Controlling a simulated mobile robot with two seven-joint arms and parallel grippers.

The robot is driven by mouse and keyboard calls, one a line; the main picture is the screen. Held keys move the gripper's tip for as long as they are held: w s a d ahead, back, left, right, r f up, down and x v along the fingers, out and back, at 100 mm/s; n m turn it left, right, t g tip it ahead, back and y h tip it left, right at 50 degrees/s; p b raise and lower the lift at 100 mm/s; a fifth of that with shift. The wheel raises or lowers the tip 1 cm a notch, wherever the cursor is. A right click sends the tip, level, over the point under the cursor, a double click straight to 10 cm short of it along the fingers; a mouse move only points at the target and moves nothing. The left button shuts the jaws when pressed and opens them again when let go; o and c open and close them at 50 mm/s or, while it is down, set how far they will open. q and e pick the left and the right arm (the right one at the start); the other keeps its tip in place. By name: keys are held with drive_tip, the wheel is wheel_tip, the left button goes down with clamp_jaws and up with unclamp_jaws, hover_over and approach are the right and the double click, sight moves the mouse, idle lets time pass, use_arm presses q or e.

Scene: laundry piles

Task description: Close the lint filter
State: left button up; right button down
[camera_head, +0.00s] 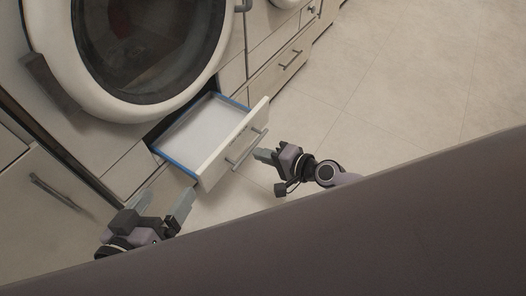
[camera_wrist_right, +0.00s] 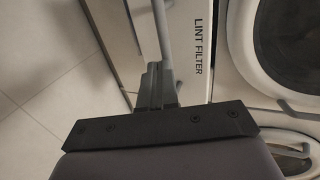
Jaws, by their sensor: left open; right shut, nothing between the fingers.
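The lint filter (camera_head: 204,134) is a shallow drawer with a white inside and blue edges, pulled out below the round door of the machine. Its pale front panel (camera_head: 232,145) carries a bar handle (camera_head: 246,148). In the right wrist view the panel (camera_wrist_right: 200,25) shows the words LINT FILTER, beside the grey handle (camera_wrist_right: 163,35). My right gripper (camera_head: 257,154) is shut and empty, close to the handle's outer side; I cannot tell if it touches. It also shows in the wrist view (camera_wrist_right: 153,72). My left gripper (camera_head: 164,203) is open and empty, left of the drawer's front corner.
The machine's round door (camera_head: 150,45) is shut above the drawer. Cabinet fronts with bar handles stand at the left (camera_head: 60,195) and the right (camera_head: 285,65). The tiled floor (camera_head: 400,80) is clear at the right. A large dark surface covers the lower part of the head view.

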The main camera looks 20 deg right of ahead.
use_arm(q)
drive_tip(key=shift+w+d+r, duration=0.1)
drive_tip(key=shift+w+r, duration=0.1)
drive_tip(key=shift+r, duration=0.05)
use_arm(e)
drive_tip(key=shift+w+a, duration=0.1)
